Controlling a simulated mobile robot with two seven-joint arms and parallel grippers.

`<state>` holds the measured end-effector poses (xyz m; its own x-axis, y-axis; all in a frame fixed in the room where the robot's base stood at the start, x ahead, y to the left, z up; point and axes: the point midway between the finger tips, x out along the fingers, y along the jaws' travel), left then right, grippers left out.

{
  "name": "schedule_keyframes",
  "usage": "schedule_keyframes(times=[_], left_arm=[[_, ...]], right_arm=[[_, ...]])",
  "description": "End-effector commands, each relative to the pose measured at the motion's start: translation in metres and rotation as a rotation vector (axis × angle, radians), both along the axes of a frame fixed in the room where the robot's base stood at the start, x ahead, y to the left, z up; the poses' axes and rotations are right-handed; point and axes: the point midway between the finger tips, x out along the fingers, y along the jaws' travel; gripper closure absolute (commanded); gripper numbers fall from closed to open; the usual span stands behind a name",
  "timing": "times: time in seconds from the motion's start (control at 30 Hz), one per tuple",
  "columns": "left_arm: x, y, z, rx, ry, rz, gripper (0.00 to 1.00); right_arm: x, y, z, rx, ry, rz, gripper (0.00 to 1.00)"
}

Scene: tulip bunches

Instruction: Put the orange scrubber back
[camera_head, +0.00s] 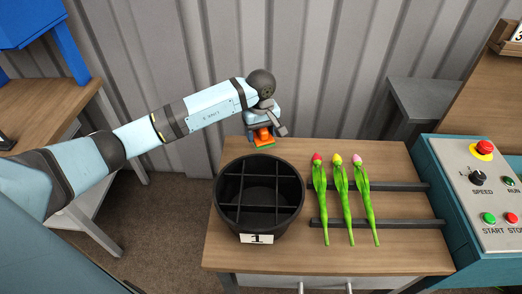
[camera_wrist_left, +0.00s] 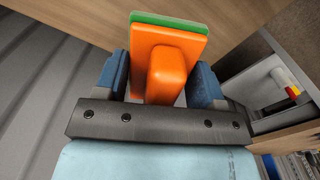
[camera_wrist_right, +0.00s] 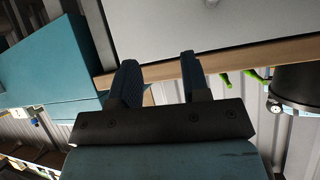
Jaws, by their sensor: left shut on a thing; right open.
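The orange scrubber (camera_head: 263,137) has an orange handle and a green pad on its underside. My left gripper (camera_head: 264,128) is shut on its handle at the back edge of the wooden table, behind the black bucket. The left wrist view shows the scrubber (camera_wrist_left: 168,62) between the two blue fingers of the left gripper (camera_wrist_left: 165,82). Whether the pad touches the table I cannot tell. My right gripper (camera_wrist_right: 160,85) is open and empty in the right wrist view, in front of the table's edge; the head view does not show it.
A black divided bucket (camera_head: 260,230) labelled 1 stands on the table (camera_head: 230,255). Three tulips, red (camera_head: 320,200), yellow (camera_head: 343,200) and pink (camera_head: 365,200), lie across dark rails (camera_head: 405,223) right of it. A teal control panel (camera_head: 475,200) stands at right. A corrugated wall (camera_head: 330,60) is behind.

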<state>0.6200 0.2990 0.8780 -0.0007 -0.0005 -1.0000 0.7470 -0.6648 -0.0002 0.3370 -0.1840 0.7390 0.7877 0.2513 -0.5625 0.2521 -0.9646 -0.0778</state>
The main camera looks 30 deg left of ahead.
Motion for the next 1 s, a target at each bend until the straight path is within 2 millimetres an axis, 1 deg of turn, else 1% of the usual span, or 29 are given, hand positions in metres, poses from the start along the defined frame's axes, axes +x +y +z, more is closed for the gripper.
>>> schedule_keyframes(times=[0.03, 0.1, 0.37, 0.53, 0.6, 0.87, 1.0], left_arm=[[-0.001, -0.001, -0.012, -0.002, 0.003, 0.001, 0.59], [-0.001, -0.001, -0.024, -0.002, 0.003, 0.001, 0.59], [0.0, -0.001, -0.044, -0.001, 0.001, 0.0, 0.59], [-0.001, -0.001, -0.07, -0.001, 0.003, 0.001, 0.59], [0.0, -0.001, -0.077, -0.002, 0.001, 0.0, 0.59], [0.0, 0.0, -0.079, 0.0, -0.001, -0.001, 0.59], [0.0, 0.0, -0.084, 0.001, -0.001, -0.002, 0.59]], right_arm=[[0.0, 0.0, -0.001, -0.001, 0.0, 0.001, 0.57], [0.0, 0.0, -0.001, -0.001, 0.0, 0.0, 0.57], [0.0, -0.002, -0.002, -0.006, -0.001, 0.003, 0.57], [0.0, -0.002, -0.003, -0.008, -0.001, 0.004, 0.57], [-0.001, -0.002, -0.003, -0.008, -0.001, 0.004, 0.57], [-0.001, -0.002, -0.003, -0.008, -0.001, 0.004, 0.57], [-0.001, -0.002, -0.007, -0.008, -0.002, 0.004, 0.57]])
